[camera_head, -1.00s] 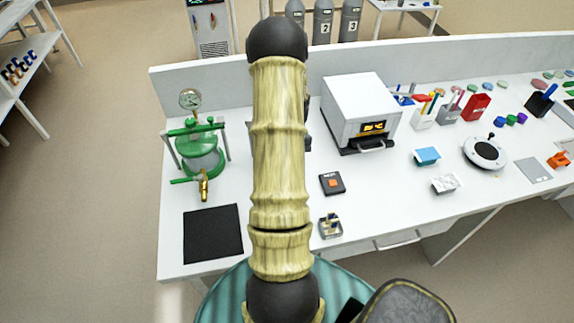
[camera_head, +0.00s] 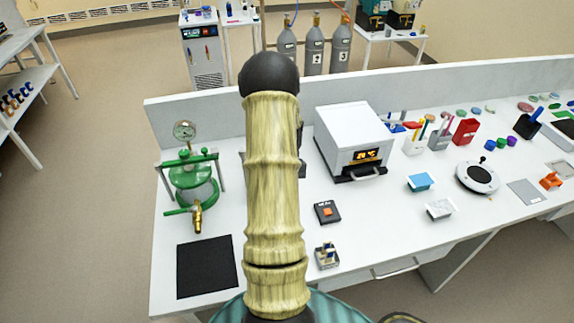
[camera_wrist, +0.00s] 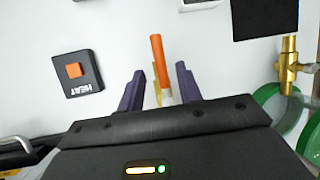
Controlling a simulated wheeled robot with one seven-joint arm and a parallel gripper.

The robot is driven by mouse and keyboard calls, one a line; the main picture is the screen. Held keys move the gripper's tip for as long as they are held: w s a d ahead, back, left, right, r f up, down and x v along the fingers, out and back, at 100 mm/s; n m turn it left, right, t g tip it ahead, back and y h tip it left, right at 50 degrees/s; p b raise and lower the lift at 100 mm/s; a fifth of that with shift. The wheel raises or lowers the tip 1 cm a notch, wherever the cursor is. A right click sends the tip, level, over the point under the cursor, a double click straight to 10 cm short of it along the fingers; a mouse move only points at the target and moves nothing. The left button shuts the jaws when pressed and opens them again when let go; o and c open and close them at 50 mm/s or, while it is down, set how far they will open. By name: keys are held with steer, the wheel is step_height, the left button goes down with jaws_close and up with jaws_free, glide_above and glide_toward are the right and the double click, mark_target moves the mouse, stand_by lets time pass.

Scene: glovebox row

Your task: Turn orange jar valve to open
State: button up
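In the wrist view, an orange lever (camera_wrist: 157,56) stands out from a brass fitting (camera_wrist: 163,97). My gripper (camera_wrist: 161,74) is open, with one dark finger on each side of the lever and fitting. I cannot tell whether either finger touches them. The jar body under this valve is hidden by my gripper in the wrist view. In the head view my arm hides the gripper, the orange lever and that part of the bench. A green jar (camera_head: 190,177) with a gauge and a brass valve (camera_head: 197,214) stands left of my arm. Its brass valve also shows at the right of the wrist view (camera_wrist: 289,66).
A black HEAT box with an orange button (camera_head: 327,212) lies right of my arm, near a small metal holder (camera_head: 327,256). A black mat (camera_head: 207,266) lies in front of the green jar. A white oven (camera_head: 352,140) stands behind. The bench (camera_head: 400,230) has clear patches between.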

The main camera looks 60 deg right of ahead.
steer(key=b+v, duration=0.2)
steer(key=v, duration=1.4)
steer(key=shift+w, duration=0.1)
steer(key=w+a+n+h, duration=0.1)
steer(key=w+a, duration=0.2)
steer(key=a, duration=0.4)
steer(key=w+a+f+n+h, duration=0.1)
steer(key=w+a, duration=0.2)
steer(key=a, duration=0.3)
steer(key=w+a+n+h, duration=0.1)
steer(key=w+a, duration=0.2)
steer(key=a, duration=0.4)
steer(key=s+a+f+n+t, duration=0.1)
steer(key=s+a+n+t, duration=0.1)
steer(key=a, duration=0.8)
steer(key=s+a+f+n+t+h, duration=0.1)
steer(key=s+a, duration=0.3)
steer(key=a, duration=0.6)
steer(key=shift+s+a+f+n+t+h, duration=0.3)
steer(key=shift+f+n+t, duration=0.2)
steer(key=shift+n+t, duration=0.3)
steer(key=shift+w, duration=0.1)
